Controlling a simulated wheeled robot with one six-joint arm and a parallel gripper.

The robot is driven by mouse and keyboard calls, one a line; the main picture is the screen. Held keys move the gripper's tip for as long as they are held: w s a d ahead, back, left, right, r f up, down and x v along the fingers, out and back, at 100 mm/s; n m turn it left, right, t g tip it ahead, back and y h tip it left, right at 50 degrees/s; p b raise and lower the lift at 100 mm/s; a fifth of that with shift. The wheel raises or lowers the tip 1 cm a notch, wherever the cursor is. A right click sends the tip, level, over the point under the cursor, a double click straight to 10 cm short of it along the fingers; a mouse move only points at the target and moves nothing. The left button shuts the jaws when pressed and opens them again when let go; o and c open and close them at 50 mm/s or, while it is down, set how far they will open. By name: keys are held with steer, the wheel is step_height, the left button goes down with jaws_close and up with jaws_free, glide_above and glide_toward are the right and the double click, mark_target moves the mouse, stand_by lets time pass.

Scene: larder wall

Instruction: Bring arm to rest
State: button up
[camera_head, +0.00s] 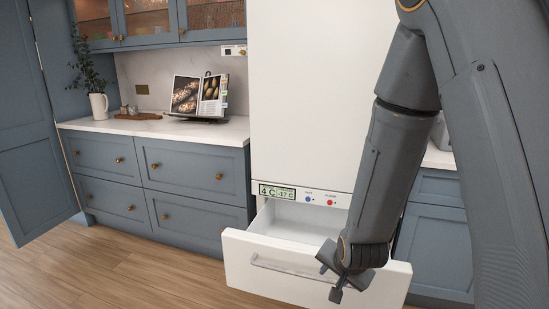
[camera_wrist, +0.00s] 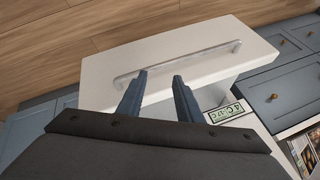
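My gripper (camera_head: 335,278) hangs low on my bent arm, in front of the right part of the white freezer drawer (camera_head: 290,284) in the head view. In the wrist view my gripper (camera_wrist: 160,78) has its two fingers apart with nothing between them. The drawer front (camera_wrist: 212,40) and its bar handle (camera_wrist: 180,62) show beyond the fingertips, and the handle looks clear of them. The drawer stands pulled out below the white fridge (camera_head: 315,90), and the part of its inside that shows looks empty. My arm hides the right part of the fridge and drawer.
Blue-grey cabinets with a white counter (camera_head: 215,130) stand left of the fridge, bearing an open book (camera_head: 200,96), a white jug (camera_head: 98,106) and a wooden board. A tall blue door (camera_head: 30,120) stands at far left. The wooden floor (camera_head: 110,270) in front is clear.

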steer(key=s+d+r+n+g+p, duration=0.1)
steer(key=s+r+n+g+p, duration=0.1)
steer(key=s+r, duration=0.5)
steer(key=s+d+r+n+g+p, duration=0.2)
steer(key=s+r+n+g, duration=0.2)
steer(key=s+r, duration=0.4)
steer(key=s+n, duration=0.1)
steer(key=s, duration=0.3)
steer(key=shift+s+d+n+g, duration=0.25)
steer(key=shift+s+n+g, duration=0.05)
steer(key=shift+s+f, duration=0.1)
